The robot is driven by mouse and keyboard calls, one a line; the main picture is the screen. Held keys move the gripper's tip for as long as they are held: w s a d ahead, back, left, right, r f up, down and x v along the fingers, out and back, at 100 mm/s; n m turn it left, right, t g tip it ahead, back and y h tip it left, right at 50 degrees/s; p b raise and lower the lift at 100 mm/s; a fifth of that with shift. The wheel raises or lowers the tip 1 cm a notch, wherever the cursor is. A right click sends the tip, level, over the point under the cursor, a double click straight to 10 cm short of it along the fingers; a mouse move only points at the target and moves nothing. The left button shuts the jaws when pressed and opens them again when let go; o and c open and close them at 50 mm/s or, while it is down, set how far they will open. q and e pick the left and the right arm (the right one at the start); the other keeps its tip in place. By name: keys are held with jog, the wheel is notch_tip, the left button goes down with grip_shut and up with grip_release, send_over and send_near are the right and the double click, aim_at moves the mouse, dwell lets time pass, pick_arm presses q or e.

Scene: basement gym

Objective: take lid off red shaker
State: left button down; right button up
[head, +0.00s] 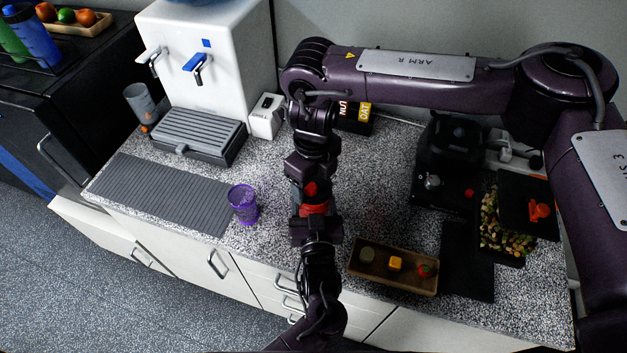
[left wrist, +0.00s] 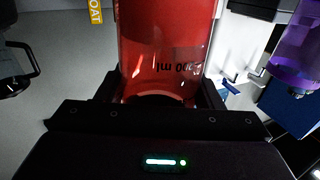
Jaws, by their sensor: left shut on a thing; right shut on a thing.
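The red shaker (head: 315,209) is upright near the middle of the counter in the head view, mostly covered by my two grippers. My left gripper (head: 315,228) reaches up from the bottom and is shut on its body. In the left wrist view the red see-through shaker body (left wrist: 165,45), with "ml" print, sits between the fingers of the left gripper (left wrist: 155,98). My right gripper (head: 309,188) comes down from above and is shut on the lid, of which a small red part (head: 311,188) shows. Whether the lid still touches the body is hidden.
A purple cup (head: 243,206) stands left of the shaker, near a grey ribbed mat (head: 165,192). A wooden tray (head: 365,278) with small food pieces lies at the front right. A white dispenser (head: 190,70) and dark boxes (head: 355,117) stand behind. A black machine (head: 445,165) stands right.

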aim_at(314, 184)
jog(key=shift+r, duration=0.7)
jog(key=shift+r, duration=2)
pick_arm(q)
jog(key=shift+c, duration=1.9)
grip_release()
jog(key=shift+o, duration=0.4)
jog(key=shift+s, duration=0.1)
